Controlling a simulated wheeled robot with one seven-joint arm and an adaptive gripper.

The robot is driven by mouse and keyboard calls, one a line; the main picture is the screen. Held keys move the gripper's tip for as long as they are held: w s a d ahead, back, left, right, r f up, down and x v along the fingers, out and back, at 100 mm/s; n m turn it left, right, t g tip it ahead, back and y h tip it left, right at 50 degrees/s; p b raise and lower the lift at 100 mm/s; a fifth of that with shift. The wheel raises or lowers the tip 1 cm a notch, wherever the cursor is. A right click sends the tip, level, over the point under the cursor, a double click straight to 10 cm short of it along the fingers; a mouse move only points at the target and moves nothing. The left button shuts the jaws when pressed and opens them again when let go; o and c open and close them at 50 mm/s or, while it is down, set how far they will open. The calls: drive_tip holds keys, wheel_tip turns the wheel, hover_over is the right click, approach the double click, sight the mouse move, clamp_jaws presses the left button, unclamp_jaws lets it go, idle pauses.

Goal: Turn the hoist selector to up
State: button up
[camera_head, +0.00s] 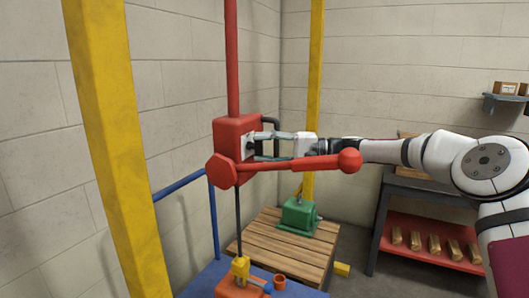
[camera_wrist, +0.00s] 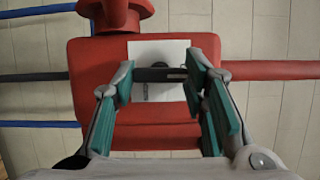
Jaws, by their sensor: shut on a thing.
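The hoist's red control box (camera_head: 230,132) hangs on a red vertical post at the middle left. In the wrist view the box (camera_wrist: 90,110) fills the middle, with a white plate (camera_wrist: 160,52) on its face. The hoist selector (camera_wrist: 160,75) is a dark bar across this plate, lying level in that picture. My gripper (camera_head: 256,145) is at the box face. In the wrist view the teal pads of my gripper (camera_wrist: 162,82) stand at the two ends of the bar, shut on it. The fingers mostly hide the selector in the head view.
A red arm with a ball end (camera_head: 349,160) crosses just below my gripper. A yellow hook block (camera_head: 240,268) hangs over an orange motor (camera_head: 238,288). A green motor (camera_head: 299,214) stands on a wooden pallet (camera_head: 262,243). A yellow post (camera_head: 110,130) stands at left.

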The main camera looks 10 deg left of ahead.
idle(0.4)
drive_tip(key=o, duration=0.9)
drive_tip(key=d, duration=1.2)
drive_tip(key=shift+w, duration=0.25)
drive_tip(key=shift+r, duration=0.1)
